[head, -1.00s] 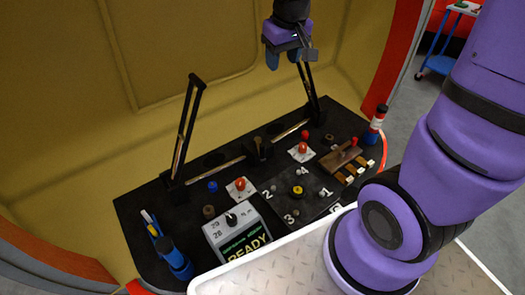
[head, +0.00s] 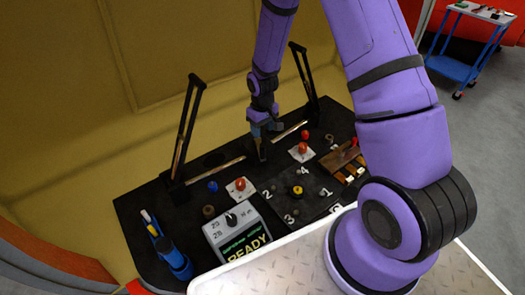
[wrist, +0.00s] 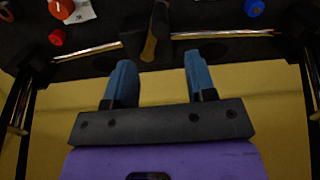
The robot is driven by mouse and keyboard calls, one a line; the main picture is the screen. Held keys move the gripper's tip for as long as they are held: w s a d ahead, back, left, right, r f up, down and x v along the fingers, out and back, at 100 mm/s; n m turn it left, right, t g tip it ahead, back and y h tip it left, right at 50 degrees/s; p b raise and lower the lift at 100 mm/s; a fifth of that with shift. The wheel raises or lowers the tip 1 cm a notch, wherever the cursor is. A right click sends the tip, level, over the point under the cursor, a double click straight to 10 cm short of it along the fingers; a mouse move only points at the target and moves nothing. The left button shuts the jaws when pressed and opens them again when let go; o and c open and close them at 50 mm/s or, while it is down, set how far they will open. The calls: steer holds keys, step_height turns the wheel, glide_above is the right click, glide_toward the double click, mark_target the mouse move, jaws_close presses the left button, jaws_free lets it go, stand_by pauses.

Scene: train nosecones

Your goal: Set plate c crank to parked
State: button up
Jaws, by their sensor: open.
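No part is clearly labelled as the plate c crank, so I cannot tell for sure which it is. A black plate (head: 311,202) bears a yellow knob (head: 297,190) with the numbers 1 to 4 around it. A partly hidden white mark (head: 335,208) sits at its front edge. A black block with a brass-coloured lever (wrist: 150,42) stands at the middle of the rail. My gripper (head: 262,142) is above this block in the head view and hides part of it. In the wrist view my gripper (wrist: 160,70) has its blue fingers apart, with nothing between them.
Two white plates with red knobs (head: 240,186) (head: 303,149) flank the middle. Black uprights (head: 187,128) rise at both rail ends. A grey READY box (head: 236,232) stands in front, blue bottle (head: 175,258) at left. A wooden lever block (head: 343,160) is at right, partly behind my arm.

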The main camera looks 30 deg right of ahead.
mark_target(262, 151)
step_height(262, 151, down, 11)
steer(key=shift+f, duration=0.15)
stand_by(0.5)
jaws_close()
